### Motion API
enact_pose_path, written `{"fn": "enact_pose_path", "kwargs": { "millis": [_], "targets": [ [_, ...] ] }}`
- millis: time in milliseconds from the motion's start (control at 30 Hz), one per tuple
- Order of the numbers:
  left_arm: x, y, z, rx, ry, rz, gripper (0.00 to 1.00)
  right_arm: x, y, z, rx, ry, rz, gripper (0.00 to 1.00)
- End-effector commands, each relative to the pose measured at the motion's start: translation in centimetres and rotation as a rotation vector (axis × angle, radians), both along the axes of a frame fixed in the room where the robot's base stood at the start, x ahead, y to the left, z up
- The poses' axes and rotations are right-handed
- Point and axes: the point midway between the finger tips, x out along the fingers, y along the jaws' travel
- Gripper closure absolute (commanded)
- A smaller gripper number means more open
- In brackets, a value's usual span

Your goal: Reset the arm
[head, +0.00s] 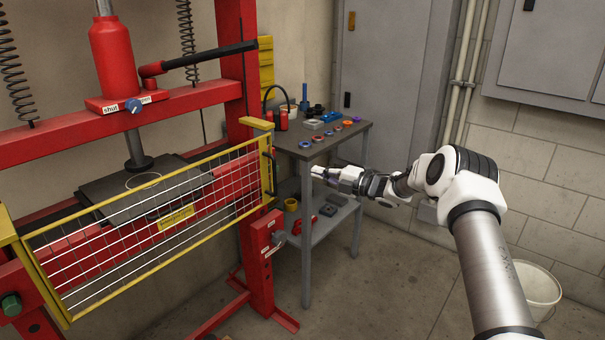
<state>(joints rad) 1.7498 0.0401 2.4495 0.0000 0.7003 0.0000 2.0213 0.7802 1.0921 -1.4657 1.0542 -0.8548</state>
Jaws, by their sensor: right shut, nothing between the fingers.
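My right arm reaches in from the lower right. Its gripper (322,173) is shut and empty, pointing left. In the picture it lies in front of the grey side table's legs, to the right of the yellow mesh guard's handle, with a visible gap between them. My left gripper is not in the head view.
A red press (117,60) with a yellow-framed mesh guard (150,223) fills the left. A grey side table (322,141) holds small coloured parts, with more items on its lower shelf. A white bucket (541,290) stands at right. The floor (395,285) between is clear.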

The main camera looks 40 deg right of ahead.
Motion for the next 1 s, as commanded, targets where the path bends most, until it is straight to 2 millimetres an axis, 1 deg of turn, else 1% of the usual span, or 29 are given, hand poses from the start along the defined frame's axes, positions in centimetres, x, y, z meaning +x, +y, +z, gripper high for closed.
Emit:
{"fn": "enact_pose_path", "kwargs": {
  "millis": [33,100,333,367,433,467,567,600,667,700,733,767,800,867,900,967,1000],
  "targets": [
    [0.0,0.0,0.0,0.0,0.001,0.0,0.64,-0.3,-0.5,0.0,0.0,0.0,-0.001,1.0],
    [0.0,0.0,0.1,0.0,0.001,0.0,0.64,-0.5,-0.8,0.0,0.001,0.001,0.0,1.0],
    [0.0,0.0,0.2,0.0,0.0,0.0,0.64,-0.6,-0.9,0.0,0.0,0.004,0.001,1.0],
    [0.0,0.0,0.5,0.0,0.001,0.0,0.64,-0.6,-0.8,0.0,-0.001,0.009,0.002,1.0],
    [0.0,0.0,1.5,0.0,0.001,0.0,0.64,0.1,1.1,0.0,-0.014,0.03,0.032,1.0],
    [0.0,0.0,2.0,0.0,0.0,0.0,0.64,0.6,2.4,0.0,-0.022,0.041,0.053,1.0],
    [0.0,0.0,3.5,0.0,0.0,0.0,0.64,1.1,8.8,-2.2,-0.003,0.127,0.142,1.0],
    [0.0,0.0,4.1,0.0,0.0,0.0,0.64,0.8,12.1,-3.7,0.033,0.179,0.169,1.0],
    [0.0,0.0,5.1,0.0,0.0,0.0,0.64,-0.1,17.0,-6.3,0.106,0.276,0.19,1.0],
    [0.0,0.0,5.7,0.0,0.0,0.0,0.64,-1.1,20.1,-8.2,0.166,0.355,0.188,1.0],
    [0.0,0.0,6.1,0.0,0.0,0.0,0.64,-2.1,22.2,-9.7,0.215,0.421,0.177,1.0],
    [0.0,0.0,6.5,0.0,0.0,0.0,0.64,-3.3,24.3,-11.2,0.265,0.492,0.162,1.0],
    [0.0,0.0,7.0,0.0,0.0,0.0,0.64,-5.2,26.6,-13.2,0.333,0.591,0.127,1.0],
    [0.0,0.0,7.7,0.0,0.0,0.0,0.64,-8.7,29.8,-16.2,0.429,0.749,0.058,1.0],
    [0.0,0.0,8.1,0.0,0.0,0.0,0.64,-11.4,31.5,-18.1,0.488,0.859,-0.004,1.0],
    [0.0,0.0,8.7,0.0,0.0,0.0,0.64,-16.0,33.4,-20.6,0.568,1.019,-0.118,1.0],
    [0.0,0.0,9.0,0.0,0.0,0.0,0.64,-19.3,34.2,-22.0,0.615,1.121,-0.209,1.0]
  ]
}}
